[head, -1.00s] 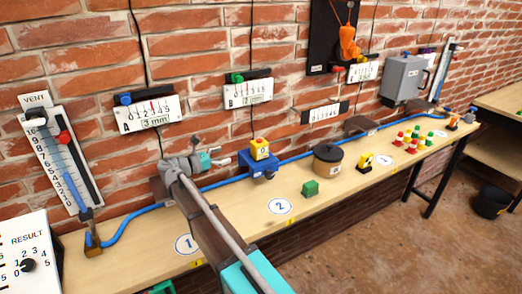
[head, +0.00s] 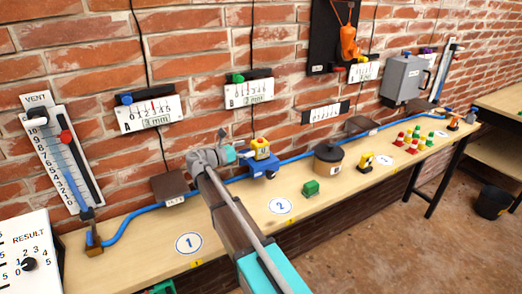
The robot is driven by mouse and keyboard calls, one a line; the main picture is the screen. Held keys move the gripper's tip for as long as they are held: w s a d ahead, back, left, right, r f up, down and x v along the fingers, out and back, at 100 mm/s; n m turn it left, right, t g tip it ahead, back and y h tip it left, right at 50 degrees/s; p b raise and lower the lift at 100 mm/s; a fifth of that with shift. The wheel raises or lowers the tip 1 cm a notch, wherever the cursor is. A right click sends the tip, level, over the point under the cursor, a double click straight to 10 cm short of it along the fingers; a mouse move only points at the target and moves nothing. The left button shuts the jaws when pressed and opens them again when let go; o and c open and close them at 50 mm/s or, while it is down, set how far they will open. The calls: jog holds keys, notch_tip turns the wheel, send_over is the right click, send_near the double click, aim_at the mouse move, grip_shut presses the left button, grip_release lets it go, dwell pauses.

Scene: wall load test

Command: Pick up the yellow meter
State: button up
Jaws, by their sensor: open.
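The yellow meter (head: 261,146) is a small yellow block with a pale display face. It sits on top of a blue block (head: 263,170) at the back of the bench, near the wall. My gripper (head: 247,154) is open at the meter's left side, with its fingers close to it. Its fingertips partly overlap the meter in the picture, and I cannot tell whether they touch it or lie around it.
A blue hose (head: 295,157) runs along the wall side. The bench (head: 240,222) is clear around marker 1 (head: 189,243).

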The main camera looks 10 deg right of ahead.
aim_at(260, 139)
dwell(0.3)
jog(key=shift+x, duration=2.6)
jog(key=shift+r, duration=0.1)
jog(key=c, duration=1.3)
jog(key=shift+o, duration=0.2)
jog(key=shift+r, duration=0.15)
notch_tip(260, 139, up, 3)
jog(key=p, duration=0.3)
jog(key=s+d+r+p, duration=0.1)
jog(key=s+r+p, duration=0.8)
jog(key=s, duration=0.5)
jog(key=shift+r+p, duration=0.35)
jog(key=shift+p, duration=0.2)
